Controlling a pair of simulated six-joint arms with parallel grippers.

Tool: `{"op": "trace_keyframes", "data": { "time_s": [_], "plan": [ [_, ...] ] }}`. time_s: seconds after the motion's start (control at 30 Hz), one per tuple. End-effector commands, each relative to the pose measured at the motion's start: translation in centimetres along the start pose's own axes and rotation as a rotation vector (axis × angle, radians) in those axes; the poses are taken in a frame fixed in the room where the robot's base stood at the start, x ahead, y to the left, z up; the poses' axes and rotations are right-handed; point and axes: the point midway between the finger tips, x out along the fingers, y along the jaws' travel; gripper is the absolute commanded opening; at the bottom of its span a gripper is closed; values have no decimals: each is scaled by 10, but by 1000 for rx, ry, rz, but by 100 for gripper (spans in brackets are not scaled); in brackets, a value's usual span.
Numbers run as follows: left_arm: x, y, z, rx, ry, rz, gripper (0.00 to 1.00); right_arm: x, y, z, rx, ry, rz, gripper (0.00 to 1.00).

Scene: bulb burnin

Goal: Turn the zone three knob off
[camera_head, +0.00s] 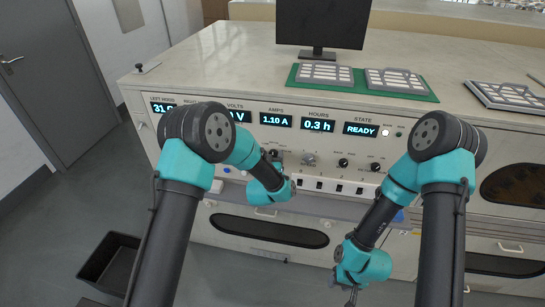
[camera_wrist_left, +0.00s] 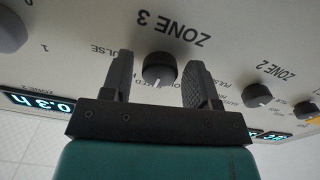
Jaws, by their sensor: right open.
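The zone three knob (camera_wrist_left: 160,68) is dark and round with a white pointer mark, under the upside-down ZONE 3 label in the left wrist view. The mark points toward the bottom of that view. Its position lettering is partly hidden. My left gripper (camera_wrist_left: 160,82) is open, with one finger on each side of the knob and gaps visible between fingers and knob. In the head view my left gripper (camera_head: 279,166) is at the panel front, its fingers mostly hidden by the arm. My right gripper (camera_head: 351,293) is open, low in front of the cabinet, pointing down.
The zone two knob (camera_wrist_left: 257,95) is to the right in the wrist view. A larger grey knob (camera_head: 308,159) is beside the fingers. Lit displays (camera_head: 318,125) line the panel above, and a white switch strip (camera_head: 335,186) is below. A monitor (camera_head: 322,24) stands on top.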

Motion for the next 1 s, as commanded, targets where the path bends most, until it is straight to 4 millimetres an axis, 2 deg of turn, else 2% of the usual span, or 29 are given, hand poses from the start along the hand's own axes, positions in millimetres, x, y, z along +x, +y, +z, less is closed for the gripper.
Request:
{"op": "trace_keyframes", "data": {
  "time_s": [0.07,0.43,0.77,1.0],
  "plan": [
    [0,0,0,0,0,0,46,0,0,0,0,0,0,43],
    [0,0,0,0,0,0,12,0,0,0,0,0,0,43],
    [0,0,0,-31,0,0,12,0,0,0,0,0,0,43],
    [0,0,0,-136,0,0,12,0,0,0,0,0,0,43]
  ]
}}
